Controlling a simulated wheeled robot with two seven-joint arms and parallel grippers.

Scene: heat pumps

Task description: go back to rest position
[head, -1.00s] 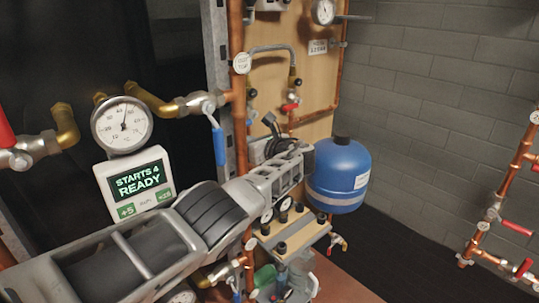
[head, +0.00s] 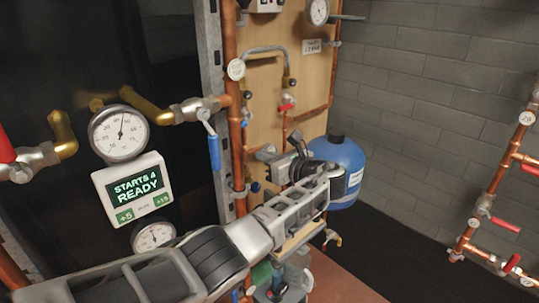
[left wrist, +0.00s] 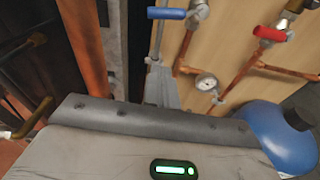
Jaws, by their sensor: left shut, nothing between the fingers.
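My left arm comes in from the lower left of the head view and crosses the middle. My left gripper (head: 268,155) is at the far end of the arm, in front of the wooden panel and left of the blue tank. It looks small there and is partly hidden by my wrist. In the left wrist view the shut fingers (left wrist: 159,84) stick out beyond the grey hand body and hold nothing. They point towards the panel, below a blue-handled valve (left wrist: 166,13). My right gripper does not show in either view.
Close by are the blue tank (head: 344,158), the wooden panel (head: 307,68) with copper pipes, and a blue lever (head: 214,151). A gauge (head: 119,133) and a display reading "STARTS 4 READY" (head: 133,190) stand at left. More pipes (head: 491,190) run at right. Dark floor lies between.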

